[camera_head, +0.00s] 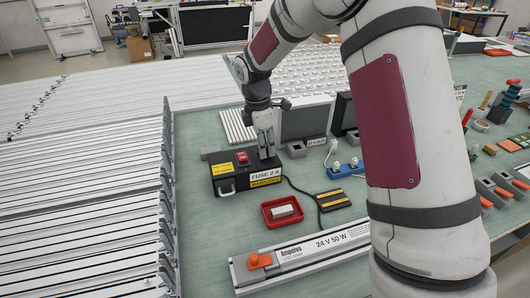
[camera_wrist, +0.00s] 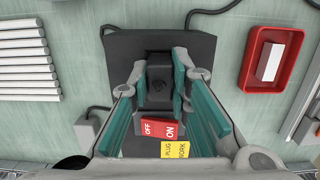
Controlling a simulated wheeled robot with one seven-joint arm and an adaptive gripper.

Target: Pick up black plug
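The black box (camera_head: 238,181) with the red switch, yellow labels and "FUSE 2 A" text stands on the green bench in the head view. The black plug (camera_wrist: 160,79) shows in the wrist view on top of this dark box (camera_wrist: 118,52), just behind the red OFF/ON switch (camera_wrist: 158,129). My gripper (camera_head: 266,150) points down at the box, by the right end of its top. In the wrist view its teal-padded fingers (camera_wrist: 160,73) stand on both sides of the plug, very near it. Contact is unclear. In the head view my gripper hides the plug.
A red tray (camera_head: 268,219) with a white block lies in front of the box. A black cable (camera_head: 298,188) runs right from the box. An Ampotva LED bar (camera_head: 300,256) lies at the front.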

